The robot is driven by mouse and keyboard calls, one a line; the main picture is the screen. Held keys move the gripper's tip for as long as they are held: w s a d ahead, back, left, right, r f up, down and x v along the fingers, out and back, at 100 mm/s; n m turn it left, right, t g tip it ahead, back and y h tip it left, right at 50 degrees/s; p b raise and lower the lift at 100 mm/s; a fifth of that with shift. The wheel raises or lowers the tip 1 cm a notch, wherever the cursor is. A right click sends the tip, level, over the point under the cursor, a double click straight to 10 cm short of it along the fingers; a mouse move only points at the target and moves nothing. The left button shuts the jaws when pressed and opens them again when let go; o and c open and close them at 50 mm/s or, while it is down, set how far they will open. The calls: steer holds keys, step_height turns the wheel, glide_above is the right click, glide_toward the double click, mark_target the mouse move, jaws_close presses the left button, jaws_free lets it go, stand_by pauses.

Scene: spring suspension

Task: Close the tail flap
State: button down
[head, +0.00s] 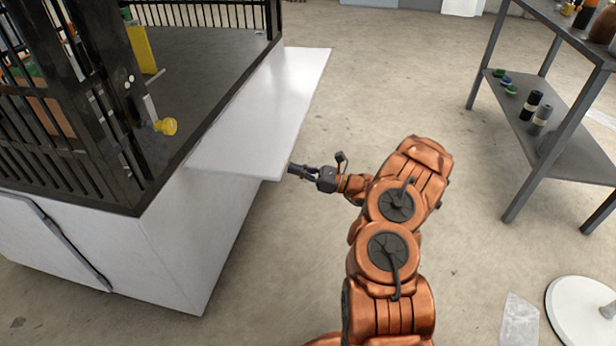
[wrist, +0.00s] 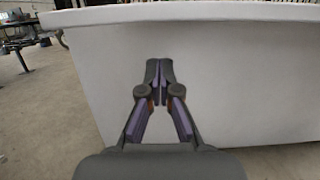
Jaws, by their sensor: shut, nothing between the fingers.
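The tail flap (head: 265,115) is a white panel folded out from the side of a white box-like bed with a dark floor. It sticks out roughly level over the floor. My gripper (head: 293,170) is shut and empty at the flap's near outer corner, in the head view. Whether it touches the flap cannot be told. In the wrist view my gripper (wrist: 159,72) points at a white side wall (wrist: 240,90), under a pale edge (wrist: 180,14) running across the top.
A grey shelf unit (head: 550,140) holding small bottles stands at right. A round white base (head: 580,310) lies at lower right. The concrete floor between is mostly clear.

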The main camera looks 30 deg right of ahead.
steer(key=shift+r, duration=1.55)
steer(key=shift+r, duration=0.1)
